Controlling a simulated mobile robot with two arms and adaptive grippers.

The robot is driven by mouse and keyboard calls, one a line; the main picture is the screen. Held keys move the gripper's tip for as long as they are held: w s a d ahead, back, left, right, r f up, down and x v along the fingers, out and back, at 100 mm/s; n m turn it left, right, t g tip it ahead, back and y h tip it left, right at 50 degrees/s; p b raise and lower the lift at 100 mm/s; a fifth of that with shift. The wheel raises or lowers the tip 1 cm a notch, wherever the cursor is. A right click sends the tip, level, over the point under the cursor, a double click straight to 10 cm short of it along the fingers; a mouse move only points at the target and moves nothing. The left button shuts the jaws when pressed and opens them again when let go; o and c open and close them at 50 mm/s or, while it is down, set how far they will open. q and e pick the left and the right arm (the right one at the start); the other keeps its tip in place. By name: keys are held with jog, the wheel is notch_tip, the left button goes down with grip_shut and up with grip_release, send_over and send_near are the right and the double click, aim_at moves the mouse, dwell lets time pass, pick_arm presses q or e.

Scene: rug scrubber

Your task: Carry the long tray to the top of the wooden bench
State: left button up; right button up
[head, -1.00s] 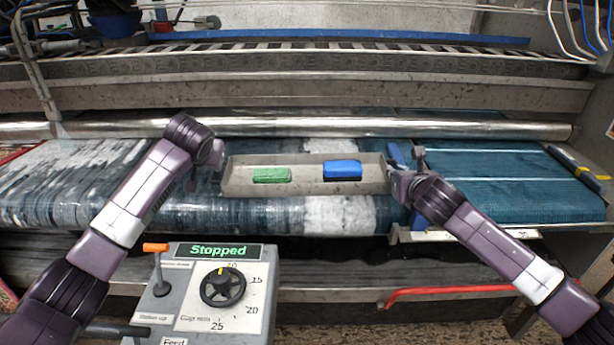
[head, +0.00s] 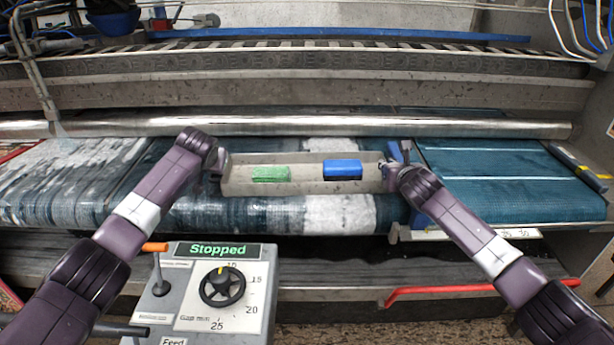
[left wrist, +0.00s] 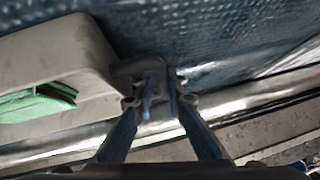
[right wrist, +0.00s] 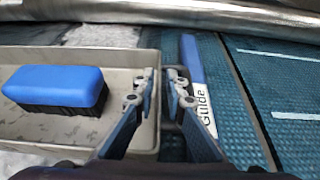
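The long grey tray (head: 305,187) lies level on the teal rug belt, in the middle of the head view. It has a handle at each end and holds a green block (head: 270,174) and a blue brush-like block (head: 342,168). My left gripper (head: 215,160) is at the tray's left end; in the left wrist view its fingertips (left wrist: 162,92) straddle the end handle. My right gripper (head: 392,165) is at the right end, and its fingertips (right wrist: 161,84) are at the end wall. Both finger pairs are narrowly spaced; whether they press is unclear.
A control panel (head: 262,298) reading "Stopped" stands in front, with an orange-tipped lever. A long metal roller (head: 300,126) runs behind the tray. A blue guide (right wrist: 190,60) is just right of the tray. A red bar (head: 440,291) is low at the right. No wooden bench shows.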

pick_arm(q)
grip_shut()
pick_arm(e)
grip_shut()
